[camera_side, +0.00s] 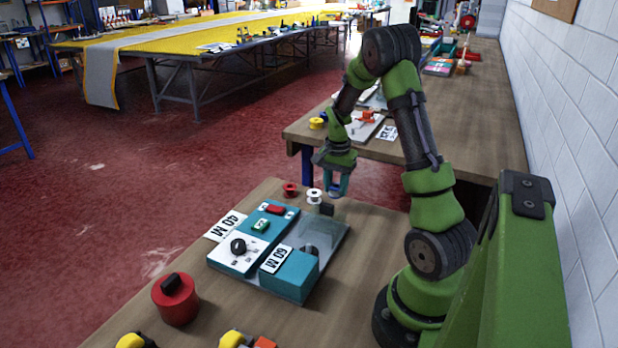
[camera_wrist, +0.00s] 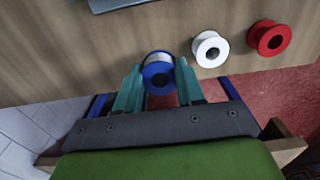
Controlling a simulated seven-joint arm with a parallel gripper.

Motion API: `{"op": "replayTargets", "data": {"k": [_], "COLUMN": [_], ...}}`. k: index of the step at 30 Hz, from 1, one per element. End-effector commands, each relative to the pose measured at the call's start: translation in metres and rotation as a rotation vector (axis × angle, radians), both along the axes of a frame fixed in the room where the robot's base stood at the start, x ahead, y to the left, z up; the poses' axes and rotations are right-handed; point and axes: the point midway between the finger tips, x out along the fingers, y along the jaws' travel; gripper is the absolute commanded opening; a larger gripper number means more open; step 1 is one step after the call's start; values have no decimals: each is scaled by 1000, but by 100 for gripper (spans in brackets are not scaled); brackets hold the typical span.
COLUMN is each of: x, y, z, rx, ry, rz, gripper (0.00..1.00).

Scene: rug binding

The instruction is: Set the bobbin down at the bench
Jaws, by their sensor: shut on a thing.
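My gripper (camera_side: 337,182) is at the far edge of the near bench (camera_side: 232,304), pointing down. In the wrist view, its two teal fingers (camera_wrist: 160,90) are shut on a blue bobbin (camera_wrist: 160,72) with pale thread. Whether the bobbin touches the bench top or hangs just above it, I cannot tell. In the side view the fingers mostly hide the bobbin. A white bobbin (camera_side: 314,196) and a red bobbin (camera_side: 290,189) stand on the bench beside my gripper. They also show in the wrist view, white (camera_wrist: 210,49) nearer and red (camera_wrist: 268,38) farther right.
A teal and white control panel (camera_side: 240,258) with a teal box (camera_side: 290,272) lies on the bench close by. A red cylinder (camera_side: 175,303) is at the front left. Another bench (camera_side: 480,110) lies behind, across a gap.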

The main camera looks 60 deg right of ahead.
Motion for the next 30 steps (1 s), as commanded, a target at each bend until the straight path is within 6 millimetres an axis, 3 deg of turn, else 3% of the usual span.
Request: {"op": "replayTargets", "data": {"k": [9, 22, 23, 27, 30], "x": [0, 0, 0, 0, 0], "y": [0, 1, 0, 1, 1], "z": [-39, -45, -45, -45, -45], "rx": [2, 0, 0, 0, 0], "ry": [1, 0, -1, -1, -1], "rz": [-2, -1, -1, -1, 0], "gripper": [9, 9, 42, 63, 63]}}
